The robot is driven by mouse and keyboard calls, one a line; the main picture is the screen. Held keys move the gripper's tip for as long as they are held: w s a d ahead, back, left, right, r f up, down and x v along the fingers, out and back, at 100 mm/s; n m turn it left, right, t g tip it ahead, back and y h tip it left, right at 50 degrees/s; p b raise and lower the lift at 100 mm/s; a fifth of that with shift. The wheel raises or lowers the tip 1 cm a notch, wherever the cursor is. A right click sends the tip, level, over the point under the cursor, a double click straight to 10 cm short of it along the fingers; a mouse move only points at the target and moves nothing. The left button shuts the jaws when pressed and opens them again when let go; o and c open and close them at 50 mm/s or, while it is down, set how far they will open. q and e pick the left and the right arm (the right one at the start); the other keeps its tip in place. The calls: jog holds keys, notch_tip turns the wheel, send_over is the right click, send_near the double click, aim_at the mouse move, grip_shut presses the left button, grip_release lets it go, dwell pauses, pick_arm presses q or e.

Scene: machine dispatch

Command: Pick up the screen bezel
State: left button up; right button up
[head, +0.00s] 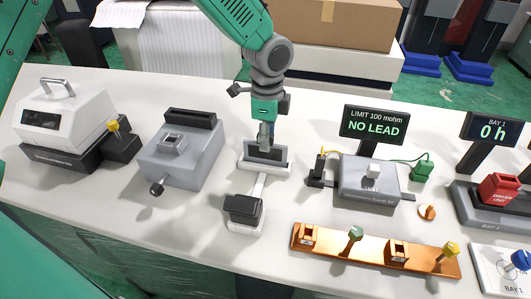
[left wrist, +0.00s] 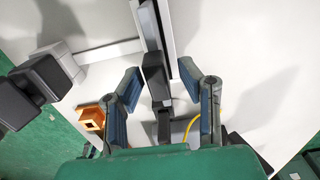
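A dark piece (head: 277,155), which looks like the screen bezel, sits in a white holder (head: 282,166) at the middle of the table in the head view. My left gripper (head: 266,142) points down at it from above. In the left wrist view its two blue-grey fingers (left wrist: 164,78) are spread, with a black part (left wrist: 153,75) between them and gaps on both sides. Whether that black part belongs to the bezel I cannot tell. The fingers partly hide the piece in the head view. My right gripper is not in view.
A black-topped white stand (head: 243,211) is in front of the holder. A grey box (head: 180,155) stands left, and a grey tester (head: 368,180) with a "NO LEAD" display (head: 375,124) stands right. An orange rack (head: 375,253) lies near the front edge.

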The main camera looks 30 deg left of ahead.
pick_arm(q)
notch_tip(320, 180, down, 4)
jog(key=shift+f, duration=0.1)
jog(key=shift+a+f, duration=0.1)
jog(key=shift+f, duration=0.1)
jog(key=shift+a, duration=0.25)
jog(key=shift+s, duration=0.1)
grip_shut()
jog(key=shift+d, duration=0.15)
